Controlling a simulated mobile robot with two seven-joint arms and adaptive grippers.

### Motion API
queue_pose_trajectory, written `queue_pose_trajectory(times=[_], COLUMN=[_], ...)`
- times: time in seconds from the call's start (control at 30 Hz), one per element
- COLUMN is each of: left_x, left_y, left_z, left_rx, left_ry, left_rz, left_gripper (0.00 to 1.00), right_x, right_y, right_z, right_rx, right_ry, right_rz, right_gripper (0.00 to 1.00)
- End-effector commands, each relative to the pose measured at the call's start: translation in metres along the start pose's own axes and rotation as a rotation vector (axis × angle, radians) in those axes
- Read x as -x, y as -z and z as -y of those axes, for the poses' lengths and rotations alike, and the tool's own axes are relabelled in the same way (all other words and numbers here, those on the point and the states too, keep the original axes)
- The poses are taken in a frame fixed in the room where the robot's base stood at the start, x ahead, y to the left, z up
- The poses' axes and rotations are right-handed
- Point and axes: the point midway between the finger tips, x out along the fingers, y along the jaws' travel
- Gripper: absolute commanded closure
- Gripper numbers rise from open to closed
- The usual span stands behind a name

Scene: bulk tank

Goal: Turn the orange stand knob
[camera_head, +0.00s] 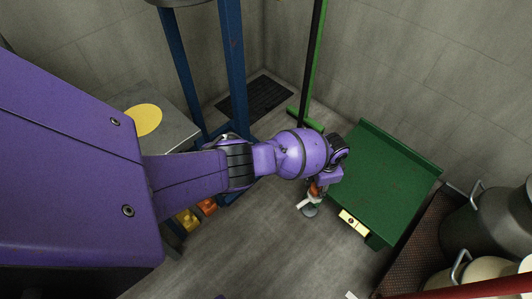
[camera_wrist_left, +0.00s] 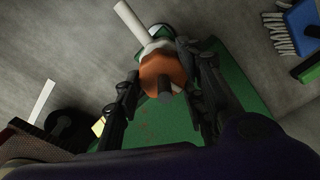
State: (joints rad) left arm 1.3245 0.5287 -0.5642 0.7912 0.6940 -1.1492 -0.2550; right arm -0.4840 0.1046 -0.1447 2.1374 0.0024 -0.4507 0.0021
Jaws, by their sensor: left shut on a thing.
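The orange stand knob (camera_wrist_left: 163,70) sits between the two dark fingers of my left gripper (camera_wrist_left: 160,64) in the left wrist view, with a grey stub at its middle. My left gripper is shut on it. A white bar joins the knob's far side. In the head view the orange knob (camera_head: 314,189) shows only as a small patch below my purple left wrist, beside the green table. My left gripper (camera_head: 318,186) is mostly hidden there by the wrist. My right gripper is not in view.
The green table (camera_head: 385,170) stands close to the right of my left gripper, with a pale panel (camera_head: 352,222) on its front. A blue frame (camera_head: 233,70) and a green pole (camera_head: 313,60) rise behind. Metal cans (camera_head: 485,225) stand at the right. The floor in front is mostly clear.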

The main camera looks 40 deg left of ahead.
Motion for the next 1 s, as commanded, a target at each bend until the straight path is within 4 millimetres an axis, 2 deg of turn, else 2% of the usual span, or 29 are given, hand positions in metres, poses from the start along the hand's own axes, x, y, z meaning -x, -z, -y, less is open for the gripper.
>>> queue_pose_trajectory(times=[0.03,0.27,0.3,0.4,0.77,0.87,1.0], left_x=[-0.001,-0.001,-0.001,-0.001,0.006,0.015,0.037], left_y=[0.0,0.001,0.001,0.001,0.003,0.002,0.002], left_z=[-0.008,-0.008,-0.008,-0.007,-0.002,-0.002,-0.002], left_rx=[-0.002,-0.004,-0.004,-0.004,-0.003,-0.003,-0.005], left_ry=[-0.014,-0.014,-0.014,-0.013,-0.005,-0.005,-0.004], left_rz=[0.006,0.005,0.005,0.005,-0.001,-0.001,-0.002], left_gripper=[0.89,0.89,0.57,0.46,0.46,0.46,0.46], right_x=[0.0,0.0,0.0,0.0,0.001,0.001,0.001], right_y=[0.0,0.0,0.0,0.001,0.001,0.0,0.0], right_z=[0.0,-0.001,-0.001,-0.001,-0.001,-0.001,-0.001], right_rx=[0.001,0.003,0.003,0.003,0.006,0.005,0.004], right_ry=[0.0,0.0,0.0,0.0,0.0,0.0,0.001], right_rz=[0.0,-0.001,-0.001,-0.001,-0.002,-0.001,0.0], right_gripper=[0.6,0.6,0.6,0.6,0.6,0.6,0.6])
